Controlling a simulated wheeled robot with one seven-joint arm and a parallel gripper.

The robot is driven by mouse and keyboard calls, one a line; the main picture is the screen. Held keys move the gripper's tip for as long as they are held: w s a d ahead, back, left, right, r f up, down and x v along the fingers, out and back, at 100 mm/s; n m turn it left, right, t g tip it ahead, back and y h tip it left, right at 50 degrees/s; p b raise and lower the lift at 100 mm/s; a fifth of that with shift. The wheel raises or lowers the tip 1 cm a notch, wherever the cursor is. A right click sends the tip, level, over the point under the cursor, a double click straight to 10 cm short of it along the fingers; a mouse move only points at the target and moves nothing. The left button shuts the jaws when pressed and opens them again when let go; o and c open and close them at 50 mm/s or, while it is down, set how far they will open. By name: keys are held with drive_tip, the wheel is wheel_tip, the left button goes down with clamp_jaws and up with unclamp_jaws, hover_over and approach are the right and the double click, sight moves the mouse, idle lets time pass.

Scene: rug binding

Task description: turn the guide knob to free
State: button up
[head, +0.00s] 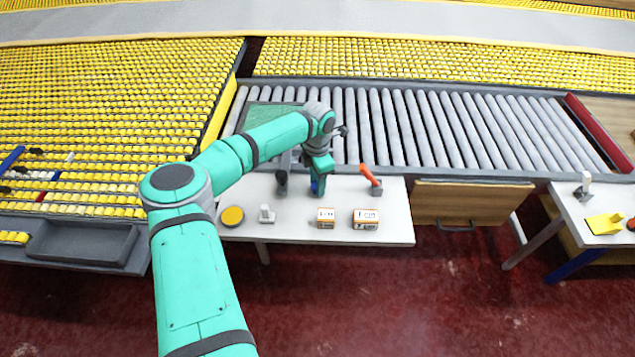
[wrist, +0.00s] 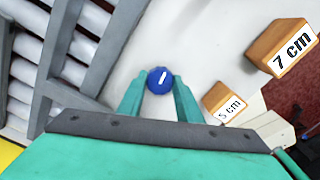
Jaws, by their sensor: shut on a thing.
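The guide knob (wrist: 158,82) is a round blue knob with a short white pointer line, seen from above in the wrist view. The line is tilted slightly off the picture's vertical, and I cannot see any setting marks around it. My gripper (wrist: 158,98) is shut on the knob, with a teal finger on its left and right sides. In the head view my gripper (head: 318,188) is at the back of the white table (head: 295,233), and only a bit of blue shows there; my arm hides the rest.
Two wooden blocks, the 5 cm block (head: 325,218) and the 7 cm block (head: 365,220), stand near the front edge. An orange-handled tool (head: 371,180) is to the right, a yellow disc (head: 232,216) to the left. A roller conveyor (head: 430,125) lies behind.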

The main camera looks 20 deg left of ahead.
drive_tip(key=shift+a+m, duration=0.1)
drive_tip(key=shift+m, duration=1)
drive_tip(key=o, duration=1)
drive_tip(key=shift+o, duration=0.2)
wheel_tip(320, 180, up, 11)
